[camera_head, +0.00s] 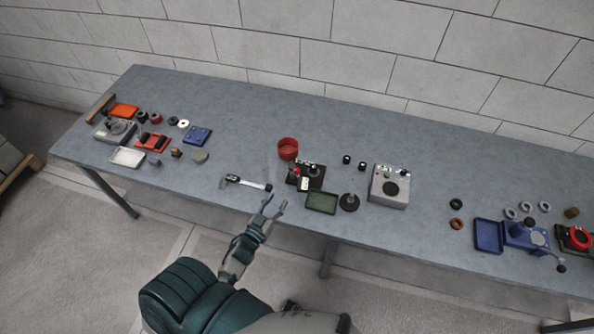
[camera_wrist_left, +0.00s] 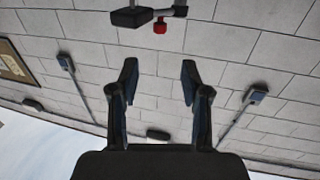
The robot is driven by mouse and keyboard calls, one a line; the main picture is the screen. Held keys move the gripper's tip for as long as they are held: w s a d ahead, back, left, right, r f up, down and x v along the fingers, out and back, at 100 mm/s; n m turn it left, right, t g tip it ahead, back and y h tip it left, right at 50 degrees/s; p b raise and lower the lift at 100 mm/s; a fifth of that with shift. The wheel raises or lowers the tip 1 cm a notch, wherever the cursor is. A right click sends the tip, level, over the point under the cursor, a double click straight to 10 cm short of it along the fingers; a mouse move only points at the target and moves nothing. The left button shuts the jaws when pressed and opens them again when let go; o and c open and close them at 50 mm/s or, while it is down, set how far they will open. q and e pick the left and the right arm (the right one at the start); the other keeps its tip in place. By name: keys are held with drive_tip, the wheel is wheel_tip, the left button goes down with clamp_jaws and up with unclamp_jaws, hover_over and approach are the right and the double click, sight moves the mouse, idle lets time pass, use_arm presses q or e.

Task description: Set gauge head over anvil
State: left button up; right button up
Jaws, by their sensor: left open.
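My left gripper (camera_head: 276,202) is at the table's front edge, open and empty, with its fingers pointing towards the back of the table. It also shows open in the left wrist view (camera_wrist_left: 159,82), with only the wall between its fingers. Behind it on the table is a black-based fixture (camera_head: 305,176) with red and white parts. A silver gauge-like tool (camera_head: 247,184) with a dark end lies left of the gripper. A round black stand (camera_head: 348,202) with a short post is to the right. I cannot tell which parts are the gauge head and anvil. My right gripper is out of view.
A green tray (camera_head: 321,202) lies between the fixture and the black stand. A red cup (camera_head: 288,148) stands behind the fixture. A grey box (camera_head: 388,187) with a black disc is at the right. The table between the left-hand parts and the silver tool is clear.

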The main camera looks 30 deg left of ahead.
sight(296, 173)
use_arm(q)
drive_tip(key=w, duration=1.5)
drive_tip(key=shift+w+a+p, duration=0.1)
drive_tip(key=shift+w+p, duration=0.05)
drive_tip(key=shift+p, duration=0.2)
clamp_jaws()
